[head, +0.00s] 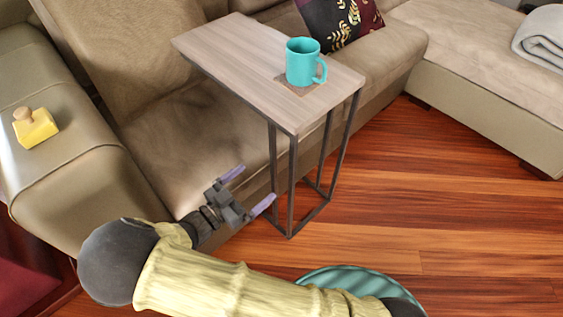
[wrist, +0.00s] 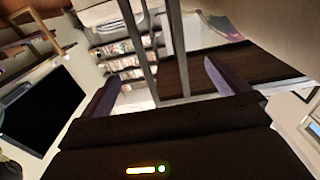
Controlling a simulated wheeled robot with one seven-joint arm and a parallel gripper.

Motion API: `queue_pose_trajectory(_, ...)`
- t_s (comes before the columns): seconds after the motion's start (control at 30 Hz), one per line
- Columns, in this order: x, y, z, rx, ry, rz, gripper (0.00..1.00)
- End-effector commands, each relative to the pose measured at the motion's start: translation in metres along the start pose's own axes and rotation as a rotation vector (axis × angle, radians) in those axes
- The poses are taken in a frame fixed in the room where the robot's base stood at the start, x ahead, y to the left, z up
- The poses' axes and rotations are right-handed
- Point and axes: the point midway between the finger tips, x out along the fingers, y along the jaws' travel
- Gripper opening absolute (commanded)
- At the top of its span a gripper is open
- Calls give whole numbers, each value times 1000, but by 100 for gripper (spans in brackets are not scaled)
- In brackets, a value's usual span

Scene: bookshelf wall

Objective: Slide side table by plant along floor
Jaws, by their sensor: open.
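The side table (head: 230,60) has a pale wood top and a dark thin metal frame. It stands upright on the floor, its top reaching over the sofa seat. A teal mug (head: 302,64) stands on its top, on a small brown square. My gripper (head: 248,188) is open, left of the table's near leg (head: 291,185), with its purple fingertips pointing toward the frame. In the wrist view, thin metal legs (wrist: 178,50) pass between and beyond the open fingers (wrist: 160,85). I cannot tell whether a finger touches a leg. No plant shows clearly near the table.
The beige sofa (head: 180,125) lies behind and left of the table. A yellow object with a wooden knob (head: 35,128) sits on its armrest. A patterned cushion (head: 338,18) is behind the mug. Wooden floor (head: 440,190) is open to the right, up to the chaise (head: 490,85).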

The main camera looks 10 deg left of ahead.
Motion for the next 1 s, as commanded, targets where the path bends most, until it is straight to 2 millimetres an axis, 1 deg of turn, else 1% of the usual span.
queue_pose_trajectory(0.03,9,0,3,0,1,1,100)
queue_pose_trajectory(0.1,20,1,3,-1,1,2,100)
queue_pose_trajectory(0.7,116,0,4,0,0,1,100)
queue_pose_trajectory(0.83,130,0,2,0,0,0,100)
queue_pose_trajectory(1.0,136,0,0,0,-1,0,100)
